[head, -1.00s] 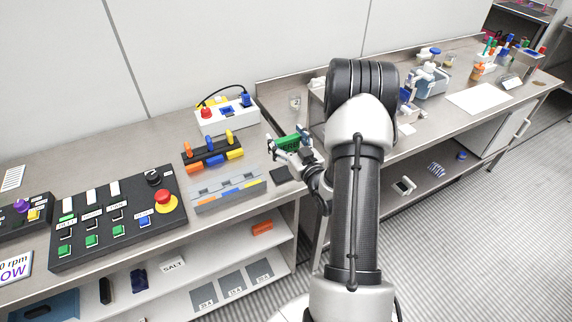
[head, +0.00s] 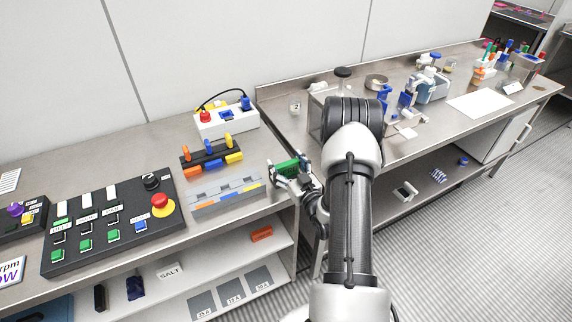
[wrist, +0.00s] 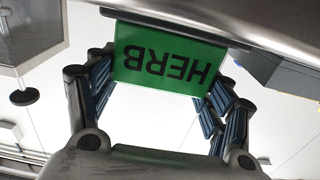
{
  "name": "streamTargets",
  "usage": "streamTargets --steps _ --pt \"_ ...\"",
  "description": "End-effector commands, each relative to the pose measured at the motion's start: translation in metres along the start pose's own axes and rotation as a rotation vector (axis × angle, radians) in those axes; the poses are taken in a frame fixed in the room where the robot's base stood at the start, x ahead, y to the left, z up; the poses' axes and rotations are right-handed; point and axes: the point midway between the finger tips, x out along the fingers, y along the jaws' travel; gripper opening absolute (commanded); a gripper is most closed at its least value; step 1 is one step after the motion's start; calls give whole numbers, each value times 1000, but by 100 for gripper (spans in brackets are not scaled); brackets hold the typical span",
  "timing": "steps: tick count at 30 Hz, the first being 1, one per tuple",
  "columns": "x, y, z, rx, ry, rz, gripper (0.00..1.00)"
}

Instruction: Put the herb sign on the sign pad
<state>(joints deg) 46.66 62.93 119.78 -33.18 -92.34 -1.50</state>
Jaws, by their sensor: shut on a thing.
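The herb sign (wrist: 165,60) is a green plate with dark letters reading HERB, upside down in the wrist view. In the head view the green sign (head: 287,167) shows near the right end of the left bench. My gripper (head: 291,174) is shut on the sign; in the wrist view its fingers (wrist: 160,82) stand on both sides of it. The sign is close to the bench top, but I cannot tell whether it touches. The sign pad cannot be made out now; my gripper covers the spot where a dark square showed earlier.
A grey block with coloured parts (head: 226,193) lies just left of my gripper. Behind it are a coloured lever rack (head: 211,153) and a white switch box (head: 227,120). A black button panel (head: 108,223) is further left. The bench's right edge is close to my gripper.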

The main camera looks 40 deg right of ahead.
Motion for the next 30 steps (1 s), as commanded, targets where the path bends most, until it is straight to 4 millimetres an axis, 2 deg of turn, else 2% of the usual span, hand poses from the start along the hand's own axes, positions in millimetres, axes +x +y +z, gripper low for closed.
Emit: streamTargets --steps 2,3,11,25,30 --pt "0 0 4 0 0 0 50" --pt "0 0 3 0 -1 0 76" --pt "0 0 2 0 -1 0 94" --pt "0 0 -3 0 -1 0 94" --pt "-30 1 -1 3 -5 4 94"
